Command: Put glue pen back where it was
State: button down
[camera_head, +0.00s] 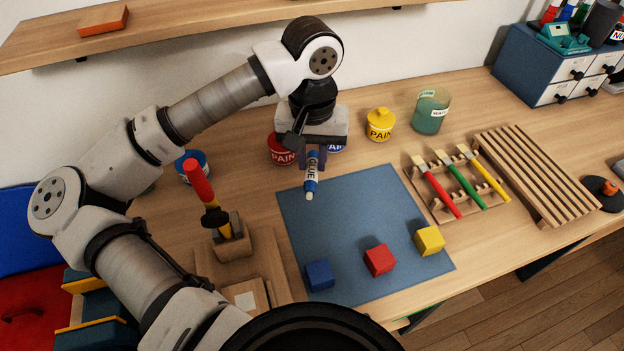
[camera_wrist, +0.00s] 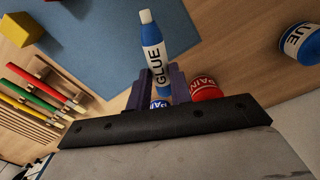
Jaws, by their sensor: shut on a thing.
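The glue pen (camera_head: 311,176) is blue and white with a white tip and a GLUE label. It is held in my gripper (camera_head: 313,155) above the back left edge of the blue mat (camera_head: 350,205), tip pointing down toward the front. In the wrist view the glue pen (camera_wrist: 155,55) stands out between the two purple fingers of my gripper (camera_wrist: 158,85), which are shut on its rear part. I cannot tell its exact height above the table.
Paint pots stand behind the gripper: red (camera_head: 281,150), yellow (camera_head: 380,124) and a partly hidden one. Blocks lie on the mat. A brush rack (camera_head: 440,205) and green jar (camera_head: 431,110) are right.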

aim_at(312, 164)
notch_tip(312, 164, down, 8)
jog(key=shift+f+p, duration=0.1)
jog(key=shift+p, duration=0.5)
jog(key=c, duration=1.3)
grip_release()
jog(key=shift+o, duration=0.2)
notch_tip(312, 164, up, 12)
jog(key=b, duration=0.3)
